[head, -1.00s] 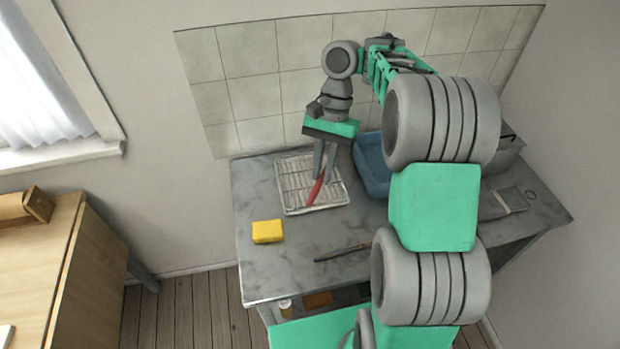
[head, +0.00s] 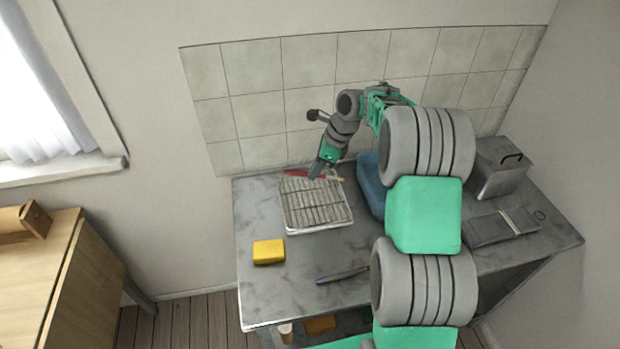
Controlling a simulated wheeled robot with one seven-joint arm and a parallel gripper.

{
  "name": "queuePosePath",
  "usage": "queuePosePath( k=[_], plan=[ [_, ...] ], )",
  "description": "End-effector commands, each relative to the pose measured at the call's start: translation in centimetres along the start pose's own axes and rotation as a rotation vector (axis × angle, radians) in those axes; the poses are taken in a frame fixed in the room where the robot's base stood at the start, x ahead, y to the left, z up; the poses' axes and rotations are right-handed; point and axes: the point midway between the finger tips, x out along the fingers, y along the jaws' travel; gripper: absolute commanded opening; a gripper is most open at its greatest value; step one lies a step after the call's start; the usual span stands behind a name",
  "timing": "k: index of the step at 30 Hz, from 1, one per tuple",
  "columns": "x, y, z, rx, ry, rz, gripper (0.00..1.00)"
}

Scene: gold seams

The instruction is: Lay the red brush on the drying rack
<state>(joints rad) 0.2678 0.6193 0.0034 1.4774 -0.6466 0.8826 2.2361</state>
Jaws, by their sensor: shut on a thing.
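The red brush (head: 298,174) shows near the far edge of the drying rack, lying nearly sideways in the picture. The drying rack (head: 318,208) is a pale wire grid in a white frame on the grey counter. My gripper (head: 316,175) is shut on the brush, and its fingers hide the brush's middle. A lighter end of the brush shows just right of the fingers. I cannot tell whether the brush touches the rack's wires or is held just above them.
A blue basin (head: 370,187) stands close right of the rack. A yellow sponge (head: 269,252) lies front left, and a dark blue brush (head: 342,275) in front. A grey lidded box (head: 499,170) stands far right. The tiled wall (head: 256,115) is close behind.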

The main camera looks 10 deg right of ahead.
Motion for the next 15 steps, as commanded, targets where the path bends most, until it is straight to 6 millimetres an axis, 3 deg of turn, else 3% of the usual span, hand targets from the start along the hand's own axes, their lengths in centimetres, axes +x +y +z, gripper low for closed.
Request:
queuePosePath(
  k=[3, 8, 15],
  plan=[
    [2.4, -1.4, 0.2, -0.001, 0.000, 0.002, 0.00],
    [3.9, -2.4, 0.3, -0.002, 0.000, 0.000, 0.00],
    [6.8, -2.5, -0.9, -0.002, -0.001, -0.001, 0.00]
  ],
)
